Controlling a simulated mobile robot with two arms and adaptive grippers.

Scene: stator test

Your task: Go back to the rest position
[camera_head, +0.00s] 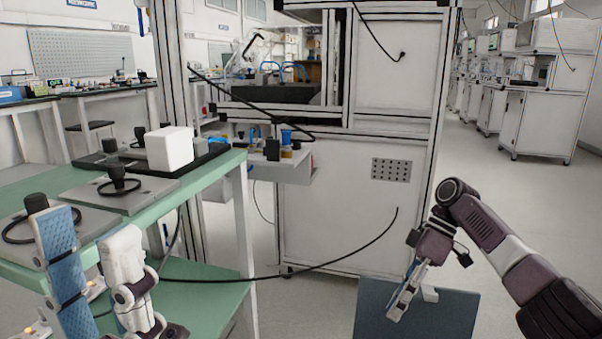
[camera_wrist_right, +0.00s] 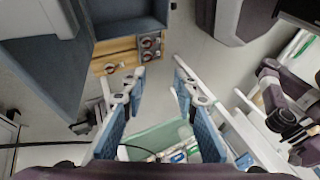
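My left gripper (camera_head: 90,235) is open at the lower left, in front of the green table (camera_head: 215,170). Nothing shows between its fingers. My right gripper (camera_head: 405,290) is low on the right in the head view, over a dark blue-grey panel (camera_head: 450,315). In the right wrist view its two blue-padded fingers (camera_wrist_right: 160,130) are spread wide and hold nothing. Part of the green table shows behind them there.
The green table bears a white block (camera_head: 170,148) on a black tray, and grey plates (camera_head: 112,195) with black-knobbed parts. A white cabinet (camera_head: 350,220) with a hanging black cable stands ahead. Free floor (camera_head: 540,200) lies to the right.

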